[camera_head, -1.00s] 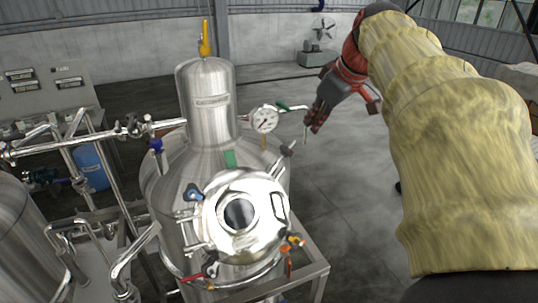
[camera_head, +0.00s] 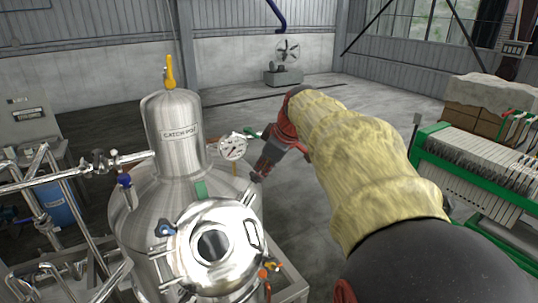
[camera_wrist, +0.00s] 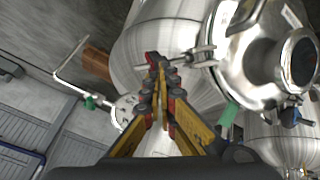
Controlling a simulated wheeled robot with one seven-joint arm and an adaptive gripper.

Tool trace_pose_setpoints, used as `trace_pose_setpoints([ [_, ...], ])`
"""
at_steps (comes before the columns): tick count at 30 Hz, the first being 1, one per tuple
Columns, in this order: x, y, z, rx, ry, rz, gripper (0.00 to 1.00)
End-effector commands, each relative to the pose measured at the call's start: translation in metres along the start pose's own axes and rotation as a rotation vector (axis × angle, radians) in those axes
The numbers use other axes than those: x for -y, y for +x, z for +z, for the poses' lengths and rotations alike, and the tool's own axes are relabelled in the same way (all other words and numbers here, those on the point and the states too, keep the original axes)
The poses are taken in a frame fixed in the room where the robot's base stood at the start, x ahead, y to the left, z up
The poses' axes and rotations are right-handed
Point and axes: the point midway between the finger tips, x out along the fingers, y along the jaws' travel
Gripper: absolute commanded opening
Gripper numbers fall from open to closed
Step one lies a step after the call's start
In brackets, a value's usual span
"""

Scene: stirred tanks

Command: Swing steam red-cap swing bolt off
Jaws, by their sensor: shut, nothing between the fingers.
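The steel tank (camera_head: 175,205) carries a round manway lid (camera_head: 215,245) with a sight glass. A grey metal swing bolt (camera_wrist: 198,56) sticks out from the lid's rim in the wrist view. My gripper (camera_wrist: 153,58) is shut and empty, its tips at the bolt's rod in that picture; I cannot tell whether they touch. In the head view my gripper (camera_head: 257,178) is at the tank's right shoulder, up and right of the lid. A red-orange fitting (camera_head: 264,273) shows at the lid's lower right. I cannot tell which bolt has the red cap.
A pressure gauge (camera_head: 232,147) and a green-handled valve stand close left of my gripper. Pipes (camera_head: 75,170) fill the left side. A green-framed filter press (camera_head: 480,165) stands at the right. Open floor lies behind.

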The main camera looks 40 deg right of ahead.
Motion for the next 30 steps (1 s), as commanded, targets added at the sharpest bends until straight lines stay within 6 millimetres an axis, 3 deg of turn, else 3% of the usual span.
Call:
trace_pose_setpoints([
  [9,-0.018,0.027,-0.001,0.001,0.001,0.001,0.00],
  [30,-0.028,0.041,-0.003,0.000,0.002,0.002,0.00],
])
